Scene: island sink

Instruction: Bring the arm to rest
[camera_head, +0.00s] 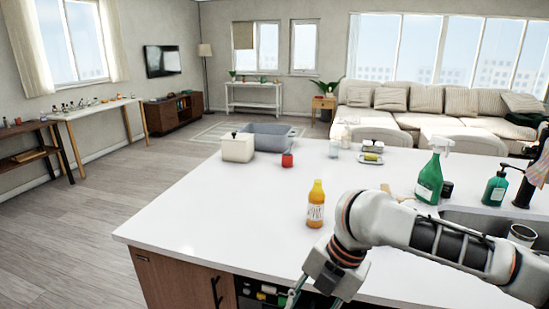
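My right arm comes in from the right, bent over the front edge of the white island counter (190,225). My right gripper (315,298) points down at the bottom edge, in front of the cabinet side. Its fingertips are cut off by the frame, so I cannot tell whether it is open or shut. I see nothing held in the part that shows. My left arm and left gripper are not in view.
An orange bottle (316,205) stands just behind the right wrist. A green spray bottle (432,172), a soap dispenser (495,187) and the sink (475,222) lie behind the arm. A grey bin (270,135), white canister (237,148) and red jar (287,160) stand farther back. The counter's left is clear.

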